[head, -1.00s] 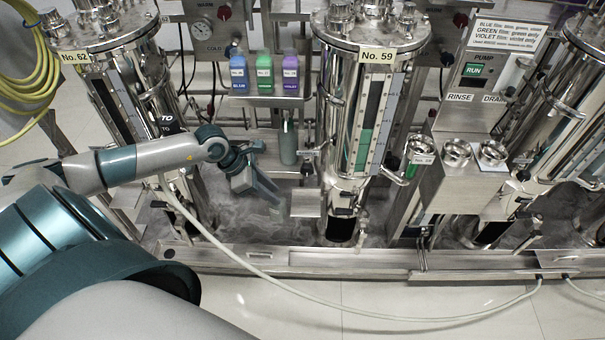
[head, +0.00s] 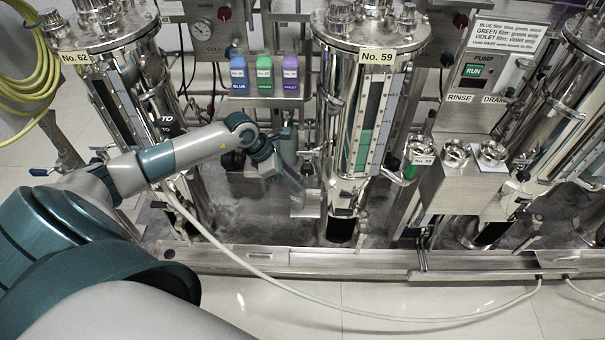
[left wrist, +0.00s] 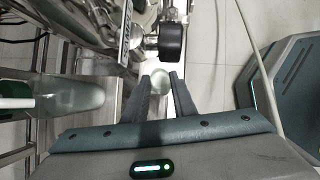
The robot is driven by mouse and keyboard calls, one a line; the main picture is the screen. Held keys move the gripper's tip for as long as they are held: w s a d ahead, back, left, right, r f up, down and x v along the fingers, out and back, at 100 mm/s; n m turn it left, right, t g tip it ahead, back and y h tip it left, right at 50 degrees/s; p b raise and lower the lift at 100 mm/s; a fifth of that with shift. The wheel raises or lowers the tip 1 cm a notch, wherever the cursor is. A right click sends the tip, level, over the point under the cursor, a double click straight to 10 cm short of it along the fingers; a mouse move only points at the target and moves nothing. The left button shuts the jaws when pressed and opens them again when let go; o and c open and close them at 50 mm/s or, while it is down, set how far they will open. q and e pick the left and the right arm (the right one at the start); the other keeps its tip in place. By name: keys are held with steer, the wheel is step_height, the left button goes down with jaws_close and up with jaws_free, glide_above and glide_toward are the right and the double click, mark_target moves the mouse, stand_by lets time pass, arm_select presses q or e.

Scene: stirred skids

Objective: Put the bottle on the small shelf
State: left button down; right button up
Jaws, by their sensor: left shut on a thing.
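My left gripper (head: 292,187) reaches in from the left, pointing down between column No. 62 and column No. 59. It is shut on a pale, translucent bottle (head: 297,206), which is small and partly hidden by the fingers. In the left wrist view the bottle (left wrist: 160,82) shows as a pale round shape between the fingertips (left wrist: 161,88). The small shelf (head: 314,205) is a metal plate at the left side of column No. 59. The bottle overlaps it in the head view; I cannot tell whether they touch. My right gripper is not in view.
Column No. 59 (head: 352,130) stands just right of my gripper. A pale hose (head: 330,308) crosses in front. A metal rail (head: 300,262) edges the skid.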

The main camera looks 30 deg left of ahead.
arm_select(q)
steer(key=w, duration=0.1)
steer(key=w+d, duration=0.1)
steer(key=w, duration=0.1)
steer(key=shift+w+f, duration=0.1)
steer(key=c, duration=1.5)
jaws_free()
steer(key=shift+o, duration=0.2)
steer(key=v, duration=1.2)
